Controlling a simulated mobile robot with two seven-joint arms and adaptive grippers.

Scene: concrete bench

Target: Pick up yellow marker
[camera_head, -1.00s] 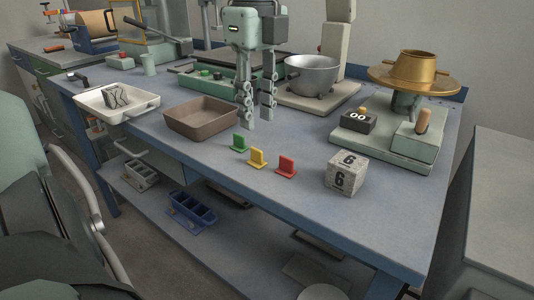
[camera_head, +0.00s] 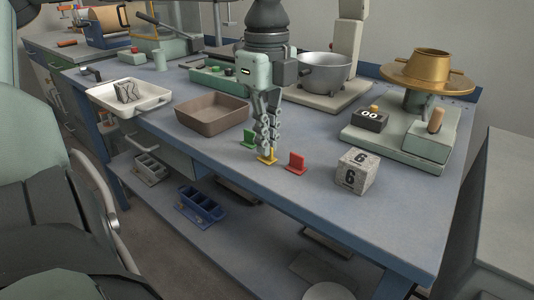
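The yellow marker (camera_head: 267,160) stands on the bench between a green marker (camera_head: 249,139) and a red marker (camera_head: 295,162). My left gripper (camera_head: 268,152) points straight down over it, with its fingertips at the marker's upright part. The fingers hide most of that part; the yellow base shows below them. The fingers overlap from this angle, so I cannot tell whether they are shut on the marker. My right gripper is not in view.
A grey block marked 6 (camera_head: 356,172) stands to the right of the red marker. A brown tray (camera_head: 211,129) lies to the left, a grey pot (camera_head: 326,73) behind. The bench's front part is clear.

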